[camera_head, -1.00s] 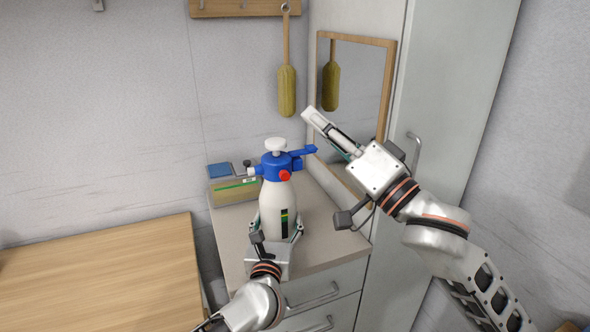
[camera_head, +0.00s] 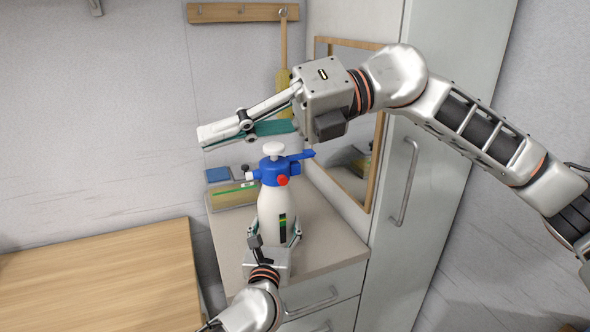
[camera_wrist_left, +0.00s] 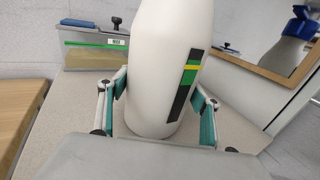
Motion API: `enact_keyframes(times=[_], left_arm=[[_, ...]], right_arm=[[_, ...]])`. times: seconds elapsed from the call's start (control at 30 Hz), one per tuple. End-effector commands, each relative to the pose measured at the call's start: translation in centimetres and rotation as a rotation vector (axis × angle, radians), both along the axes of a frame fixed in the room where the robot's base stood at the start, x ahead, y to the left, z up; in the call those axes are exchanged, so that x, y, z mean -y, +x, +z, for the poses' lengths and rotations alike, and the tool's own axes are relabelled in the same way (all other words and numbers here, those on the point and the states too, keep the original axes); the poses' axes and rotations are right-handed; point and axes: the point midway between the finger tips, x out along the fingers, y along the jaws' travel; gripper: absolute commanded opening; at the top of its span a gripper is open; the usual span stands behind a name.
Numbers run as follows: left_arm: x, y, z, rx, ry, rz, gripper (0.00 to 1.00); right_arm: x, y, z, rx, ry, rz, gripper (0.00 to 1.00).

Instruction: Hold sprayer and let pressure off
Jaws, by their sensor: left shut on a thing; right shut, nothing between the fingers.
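The sprayer (camera_head: 272,205) stands upright on the beige counter, with a white bottle, a blue head (camera_head: 279,168), a red knob (camera_head: 282,180) and a white pump handle (camera_head: 273,149). My left gripper (camera_head: 273,238) is shut on the lower part of the bottle; in the left wrist view its fingers press both sides of the white bottle (camera_wrist_left: 160,70). My right gripper (camera_head: 206,136) is shut and empty. It points left, above the sprayer and left of the pump handle, apart from it.
A box with a green stripe (camera_head: 232,195) stands behind the sprayer on the counter (camera_head: 325,236). A mirror (camera_head: 350,172) and a tall cabinet (camera_head: 425,150) are at the right. A wooden table (camera_head: 100,280) at the left is bare.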

Motion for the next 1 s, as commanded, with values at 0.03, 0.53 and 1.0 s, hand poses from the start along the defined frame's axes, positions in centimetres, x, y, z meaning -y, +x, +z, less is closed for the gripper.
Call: enact_keyframes(times=[0.03,0.53,1.0], left_arm=[[-0.1,0.0,-0.1,-0.002,0.001,0.001,0.19],[-0.1,0.0,-0.1,-0.002,0.001,0.001,0.19],[-0.1,0.0,-0.1,-0.002,0.001,0.001,0.19]], right_arm=[[0.8,1.1,-0.8,0.101,-0.08,-0.004,0.0],[15.4,11.7,-3.5,0.663,-0.812,-0.023,0.0],[17.3,12.4,-3.1,0.689,-0.882,-0.026,0.0]])
